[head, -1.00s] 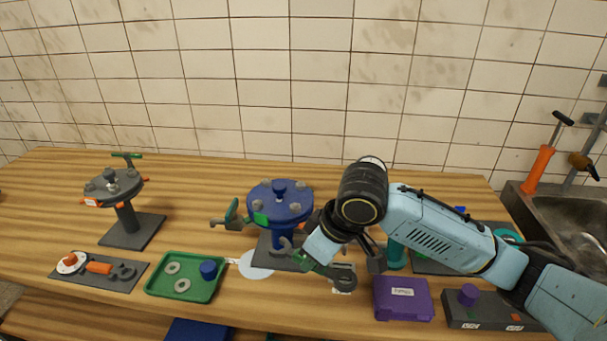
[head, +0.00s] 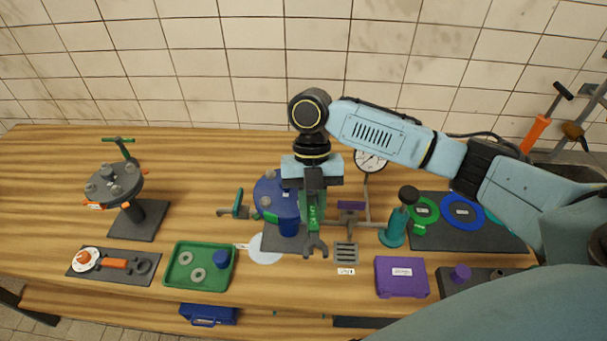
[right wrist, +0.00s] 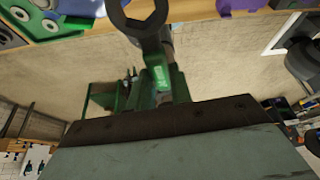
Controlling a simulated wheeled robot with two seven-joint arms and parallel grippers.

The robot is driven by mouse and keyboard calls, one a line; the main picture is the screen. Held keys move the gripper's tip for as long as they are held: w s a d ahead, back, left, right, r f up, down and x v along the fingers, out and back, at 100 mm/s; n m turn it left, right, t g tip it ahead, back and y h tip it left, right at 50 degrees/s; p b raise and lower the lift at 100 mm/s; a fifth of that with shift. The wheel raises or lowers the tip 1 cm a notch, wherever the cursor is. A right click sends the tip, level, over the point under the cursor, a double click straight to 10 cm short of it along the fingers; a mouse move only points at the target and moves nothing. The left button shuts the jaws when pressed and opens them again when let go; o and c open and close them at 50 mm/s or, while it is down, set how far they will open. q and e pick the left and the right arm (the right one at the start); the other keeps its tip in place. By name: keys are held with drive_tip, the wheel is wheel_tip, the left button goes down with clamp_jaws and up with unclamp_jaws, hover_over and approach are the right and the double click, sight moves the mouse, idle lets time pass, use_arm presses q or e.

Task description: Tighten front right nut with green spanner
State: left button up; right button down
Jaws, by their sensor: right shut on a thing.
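The blue round flange (head: 268,192) stands on a dark base plate on the table, with grey nuts on its top. My right gripper (head: 313,196) is at the flange's right edge, pointing down and shut on the green spanner (head: 315,240). The spanner hangs with its grey open jaw downward, in front of the flange's right side. In the right wrist view the spanner (right wrist: 158,70) shows a dark ring end at the top. The flange's right side and its front right nut are hidden behind my gripper. I cannot tell whether the spanner touches the flange. My left gripper is not in view.
A green-handled tool (head: 237,206) juts from the flange's left. A green tray (head: 173,281) with washers lies front left. A grey flange stand (head: 130,219) is farther left. A teal bottle-like tool (head: 393,232) and purple box (head: 402,277) are right.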

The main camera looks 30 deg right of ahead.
sight(310, 205)
drive_tip(key=shift+w+r+n+h+p, duration=0.2)
drive_tip(key=shift+r+n, duration=0.1)
drive_tip(key=shift+n, duration=0.25)
drive_tip(key=shift+w+r+n+h+p, duration=0.15)
drive_tip(key=shift+r+n+h, duration=0.1)
drive_tip(key=shift+n, duration=0.3)
drive_tip(key=shift+s+f, duration=0.1)
drive_tip(key=shift+f, duration=2)
drive_tip(key=shift+f+b, duration=0.25)
drive_tip(key=shift+b, duration=0.15)
drive_tip(key=shift+r, duration=0.1)
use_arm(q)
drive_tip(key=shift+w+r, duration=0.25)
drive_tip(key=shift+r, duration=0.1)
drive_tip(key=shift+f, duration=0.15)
use_arm(e)
drive_tip(key=shift+f, duration=0.25)
use_arm(q)
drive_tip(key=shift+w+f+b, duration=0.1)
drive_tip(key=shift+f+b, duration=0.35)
drive_tip(key=shift+b, duration=0.1)
use_arm(e)
drive_tip(key=shift+f, duration=0.75)
